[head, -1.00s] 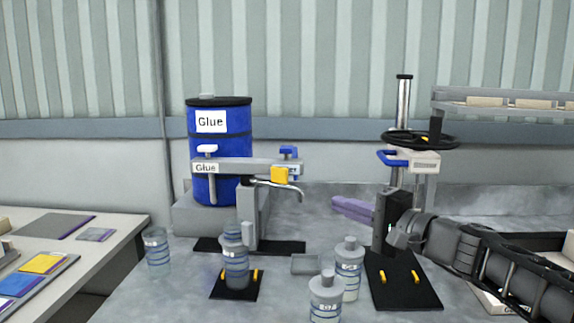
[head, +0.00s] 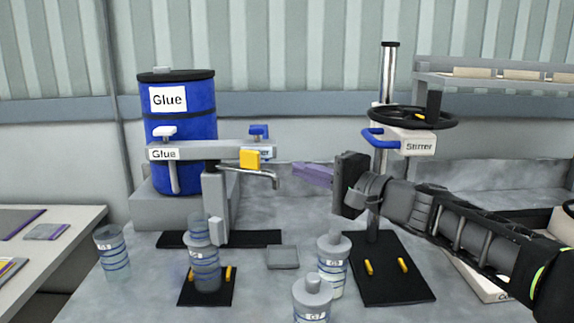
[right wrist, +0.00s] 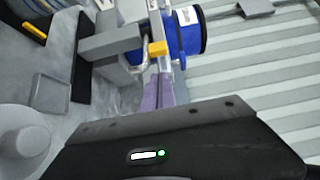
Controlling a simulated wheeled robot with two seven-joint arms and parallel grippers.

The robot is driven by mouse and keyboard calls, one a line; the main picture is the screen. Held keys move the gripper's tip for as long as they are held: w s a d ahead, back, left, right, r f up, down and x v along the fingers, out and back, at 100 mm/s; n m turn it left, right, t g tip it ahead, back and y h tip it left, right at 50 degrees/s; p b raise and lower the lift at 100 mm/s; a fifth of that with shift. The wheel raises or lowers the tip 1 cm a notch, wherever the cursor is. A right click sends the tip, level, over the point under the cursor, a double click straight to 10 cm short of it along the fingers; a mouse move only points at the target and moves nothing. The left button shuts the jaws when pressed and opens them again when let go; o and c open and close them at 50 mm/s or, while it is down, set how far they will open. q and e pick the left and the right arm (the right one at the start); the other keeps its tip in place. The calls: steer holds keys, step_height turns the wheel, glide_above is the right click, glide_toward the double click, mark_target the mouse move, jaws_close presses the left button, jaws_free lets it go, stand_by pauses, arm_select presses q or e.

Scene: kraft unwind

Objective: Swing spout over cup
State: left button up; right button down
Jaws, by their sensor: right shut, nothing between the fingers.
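The grey metal spout (head: 264,174) with a yellow block (head: 250,159) at its base reaches right from the glue dispenser arm (head: 205,151) and bends down at its tip. The cup (head: 205,268) stands upright on a small black pad (head: 212,297) with yellow pegs, below and left of the spout tip; its top overlaps a grey post in view. My right gripper (head: 300,170), with purple fingers, is shut and empty just right of the spout tip. The purple fingers (right wrist: 159,92) also show in the right wrist view, pointing at the yellow block (right wrist: 157,48). My left gripper is out of view.
The blue glue drum (head: 180,125) stands behind the dispenser. The stirrer (head: 410,145) with its black handwheel stands behind my right arm. Capped bottles (head: 333,268) stand at the front middle, and another cup (head: 112,252) stands at left. A flat grey block (head: 282,257) lies between.

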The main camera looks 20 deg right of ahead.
mark_target(245, 169)
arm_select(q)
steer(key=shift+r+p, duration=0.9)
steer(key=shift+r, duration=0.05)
arm_select(e)
steer(key=x, duration=0.9)
steer(key=shift+w, duration=0.2)
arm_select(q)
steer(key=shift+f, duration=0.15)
arm_select(e)
steer(key=shift+a, duration=0.2)
